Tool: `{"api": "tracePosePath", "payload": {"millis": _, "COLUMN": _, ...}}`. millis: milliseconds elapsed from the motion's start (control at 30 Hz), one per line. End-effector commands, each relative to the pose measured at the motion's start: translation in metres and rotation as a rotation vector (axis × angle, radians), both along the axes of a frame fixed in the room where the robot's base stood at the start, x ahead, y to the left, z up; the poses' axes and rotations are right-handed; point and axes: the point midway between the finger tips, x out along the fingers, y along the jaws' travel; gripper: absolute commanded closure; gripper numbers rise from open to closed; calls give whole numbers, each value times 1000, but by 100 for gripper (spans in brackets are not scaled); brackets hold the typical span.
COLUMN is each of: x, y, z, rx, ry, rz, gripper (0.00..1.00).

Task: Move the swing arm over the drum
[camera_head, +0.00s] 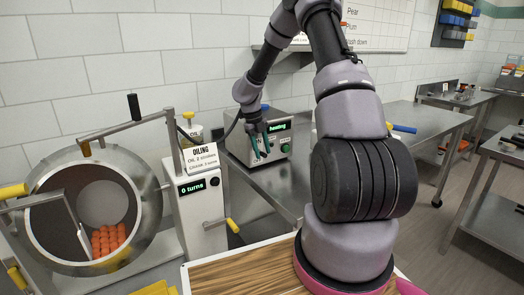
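The open-mouthed metal drum (150,205) stands at the left, with a pile of orange pieces (108,240) inside. A metal bar with an upright black grip, which looks like the swing arm (125,127), runs from a post by the control box to above the drum's upper rim. My gripper (261,155) points down, right of the drum and bar, in front of a grey box reading "heating" (284,122). Its teal fingers look apart with nothing between them. It is clear of the swing arm.
The control box (200,190) reads "0 turns", carries an "OILING" sign (201,158) and has a yellow-handled crank (232,225). A yellow-handled lever (14,191) sticks out at the drum's left. A steel table (285,185) lies below my gripper. A wooden-topped surface (235,272) is in front.

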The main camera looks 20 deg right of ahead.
Motion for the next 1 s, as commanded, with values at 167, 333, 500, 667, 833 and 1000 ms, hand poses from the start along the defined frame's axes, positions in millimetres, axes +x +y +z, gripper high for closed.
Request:
{"api": "tracePosePath", "payload": {"millis": 167, "x": 0, "y": 0, "z": 0, "rx": 0, "ry": 0, "rz": 0, "gripper": 47}}
{"api": "tracePosePath", "payload": {"millis": 333, "x": 0, "y": 0, "z": 1, "rx": 0, "ry": -1, "rz": 0, "gripper": 47}}
{"api": "tracePosePath", "payload": {"millis": 500, "x": 2, "y": 4, "z": 20, "rx": 0, "ry": -4, "rz": 0, "gripper": 47}}
{"api": "tracePosePath", "payload": {"millis": 667, "x": 5, "y": 11, "z": 53, "rx": 0, "ry": -4, "rz": -1, "gripper": 47}}
{"api": "tracePosePath", "payload": {"millis": 833, "x": 7, "y": 18, "z": 83, "rx": 1, "ry": -2, "rz": 0, "gripper": 47}}
{"api": "tracePosePath", "payload": {"millis": 1000, "x": 9, "y": 22, "z": 100, "rx": 2, "ry": -1, "rz": -1, "gripper": 47}}
